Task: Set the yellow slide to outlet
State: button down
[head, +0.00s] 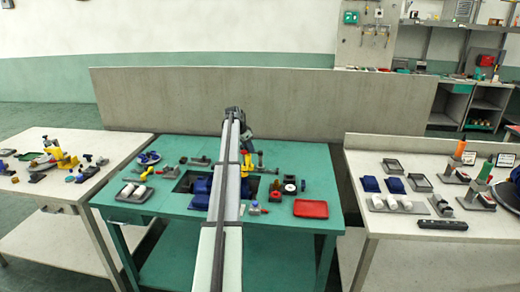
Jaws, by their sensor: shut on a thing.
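My arm reaches over the green table (175,205) and bends down at its far end. My gripper (247,155) is small and partly hidden behind my own arm. It is shut on a yellow part that looks like the yellow slide (246,167), near the blue pump parts (202,187) in the table's dark recess. The slide's markings and exact position are too small to tell, and my arm covers part of the pump line.
A red tray (311,209) lies at the green table's front right. A grey tray (134,192) with white pieces lies at left. A low panel (330,105) stands behind. Side tables hold yellow parts (62,158) at left and blue blocks (369,184) at right.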

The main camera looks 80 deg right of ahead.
jog(key=shift+w, duration=0.4)
jog(key=c, duration=0.8)
grip_release()
jog(key=v, duration=1.3)
jog(key=shift+w+a+r, duration=0.1)
jog(key=shift+a+r, duration=0.05)
jog(key=shift+r, duration=0.2)
